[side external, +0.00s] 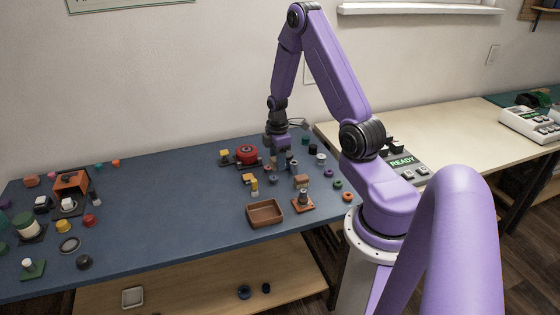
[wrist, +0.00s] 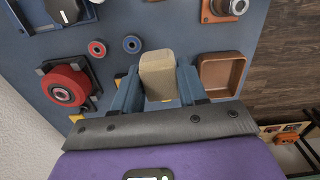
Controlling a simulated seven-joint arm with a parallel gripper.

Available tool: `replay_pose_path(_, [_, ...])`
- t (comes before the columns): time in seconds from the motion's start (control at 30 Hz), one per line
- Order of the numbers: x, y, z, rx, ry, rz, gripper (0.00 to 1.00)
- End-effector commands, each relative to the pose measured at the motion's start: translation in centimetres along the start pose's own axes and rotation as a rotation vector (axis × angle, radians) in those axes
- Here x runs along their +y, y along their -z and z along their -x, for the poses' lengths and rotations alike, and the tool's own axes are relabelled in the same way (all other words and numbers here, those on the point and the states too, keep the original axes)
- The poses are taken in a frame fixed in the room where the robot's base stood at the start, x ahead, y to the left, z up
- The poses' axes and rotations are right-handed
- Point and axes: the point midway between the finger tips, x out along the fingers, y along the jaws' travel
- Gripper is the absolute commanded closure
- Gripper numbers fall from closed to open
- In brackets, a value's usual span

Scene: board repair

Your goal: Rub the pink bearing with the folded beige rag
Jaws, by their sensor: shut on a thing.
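My gripper (wrist: 157,88) is shut on the folded beige rag (wrist: 158,75), a thick rounded pad between the two blue fingers in the wrist view. In the side view my gripper (side external: 279,150) is over the right part of the blue table, and the rag cannot be made out there. A small ring with a pinkish-red rim (wrist: 97,48) lies up and left of the gripper in the wrist view, apart from the rag. It looks like the pink bearing, but its colour is not certain. Whatever is directly under the rag is hidden.
A large red wheel (wrist: 62,86) on a dark plate is left of the gripper in the wrist view. A blue ring (wrist: 132,43) is close by. An open brown tray (side external: 265,213) is near the front edge. The table's middle (side external: 165,195) is clear.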

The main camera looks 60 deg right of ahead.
Motion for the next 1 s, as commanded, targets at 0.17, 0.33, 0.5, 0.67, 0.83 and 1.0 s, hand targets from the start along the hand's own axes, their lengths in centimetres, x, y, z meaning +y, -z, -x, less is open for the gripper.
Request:
replay_pose_path(0.17, [4.0, 0.8, 0.1, 0.001, -0.004, -0.001, 0.82])
replay_pose_path(0.33, [8.2, 1.4, 0.4, 0.001, -0.004, 0.0, 0.82])
replay_pose_path(0.5, [12.0, 2.0, 1.0, 0.0, -0.003, -0.001, 0.82])
replay_pose_path(0.67, [15.2, 2.3, 1.8, 0.0, -0.002, 0.0, 0.82])
replay_pose_path(0.83, [17.8, 2.4, 2.8, 0.0, -0.001, -0.001, 0.82])
replay_pose_path(1.0, [19.4, 2.5, 3.6, 0.0, -0.001, -0.001, 0.82])
